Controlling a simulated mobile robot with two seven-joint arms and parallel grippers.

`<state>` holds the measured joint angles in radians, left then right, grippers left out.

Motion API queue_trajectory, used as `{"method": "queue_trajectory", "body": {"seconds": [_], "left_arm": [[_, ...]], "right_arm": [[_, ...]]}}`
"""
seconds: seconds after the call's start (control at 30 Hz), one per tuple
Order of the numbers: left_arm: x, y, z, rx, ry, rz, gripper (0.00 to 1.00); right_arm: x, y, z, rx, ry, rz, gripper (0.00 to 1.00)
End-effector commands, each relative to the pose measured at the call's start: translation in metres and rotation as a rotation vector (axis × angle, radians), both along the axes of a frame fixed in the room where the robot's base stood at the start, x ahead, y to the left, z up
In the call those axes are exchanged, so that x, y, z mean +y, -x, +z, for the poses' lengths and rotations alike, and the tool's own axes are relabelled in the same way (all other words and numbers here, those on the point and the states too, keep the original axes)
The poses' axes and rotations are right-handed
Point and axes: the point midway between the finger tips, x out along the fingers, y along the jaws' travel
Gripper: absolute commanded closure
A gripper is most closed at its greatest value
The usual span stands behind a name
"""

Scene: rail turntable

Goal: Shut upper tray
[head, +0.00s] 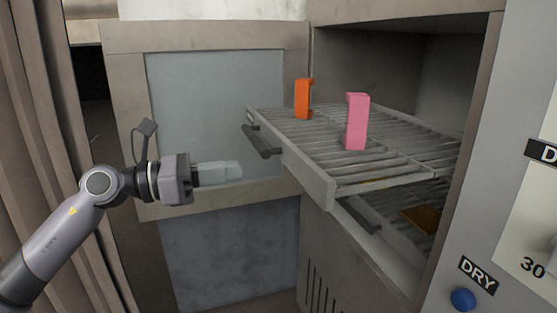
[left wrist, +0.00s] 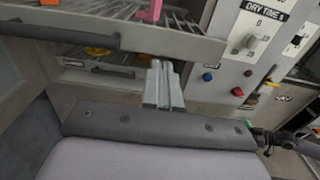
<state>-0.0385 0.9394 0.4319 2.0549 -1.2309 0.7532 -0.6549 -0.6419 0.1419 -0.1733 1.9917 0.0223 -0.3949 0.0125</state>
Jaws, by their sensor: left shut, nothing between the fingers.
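The upper tray (head: 310,172) is a slatted grey metal tray, pulled well out of the open cabinet, with a dark bar handle (head: 262,142) on its front. An orange piece (head: 303,99) and a pink piece (head: 357,122) stand upright on it. In the left wrist view the upper tray's edge (left wrist: 205,46) crosses the top. My left gripper (head: 232,170) is shut and empty, to the left of the tray front in the head view and apart from the handle. Its fingers also show in the left wrist view (left wrist: 163,88). My right gripper is not in view.
A lower tray (head: 384,240) with its own handle (head: 360,214) sits below, pulled out less. The windowed cabinet door (head: 125,100) stands open behind my left gripper. A panel with a blue button (head: 463,299) is at the right. A curtain (head: 50,120) hangs at the left.

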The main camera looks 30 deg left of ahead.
Motion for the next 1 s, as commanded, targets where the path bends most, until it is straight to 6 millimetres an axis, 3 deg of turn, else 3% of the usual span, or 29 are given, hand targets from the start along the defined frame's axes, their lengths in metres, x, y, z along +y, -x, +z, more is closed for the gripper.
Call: {"method": "queue_trajectory", "body": {"seconds": [0.7,1.0], "left_arm": [[-0.054,-0.063,0.003,-0.002,0.003,0.0,1.0],[-0.063,-0.074,0.0,-0.001,0.001,0.0,1.0]], "right_arm": [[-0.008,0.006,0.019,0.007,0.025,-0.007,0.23],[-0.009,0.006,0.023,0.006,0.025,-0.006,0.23]]}}
